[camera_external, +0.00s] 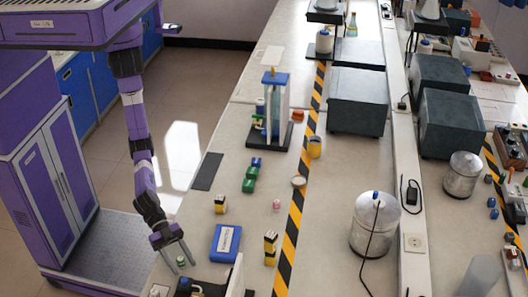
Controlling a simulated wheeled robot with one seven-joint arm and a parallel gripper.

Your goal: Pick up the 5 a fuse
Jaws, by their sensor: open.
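My gripper (183,265) points down at the near left edge of the bench (235,180), with its two fingers apart. A small green piece (181,261) shows between or just behind the fingertips. I cannot tell whether they touch it. No marking is readable on it, so I cannot tell whether it is the 5 A fuse. Another small pink piece (277,205) stands farther back on the bench, its label also too small to read.
Right of my gripper are a blue box (225,243), a black-based device with a white upright panel (236,278), and yellow-black blocks (270,247). Green blocks (250,180) lie farther back. A metal canister (375,225) stands beyond the striped tape (295,215).

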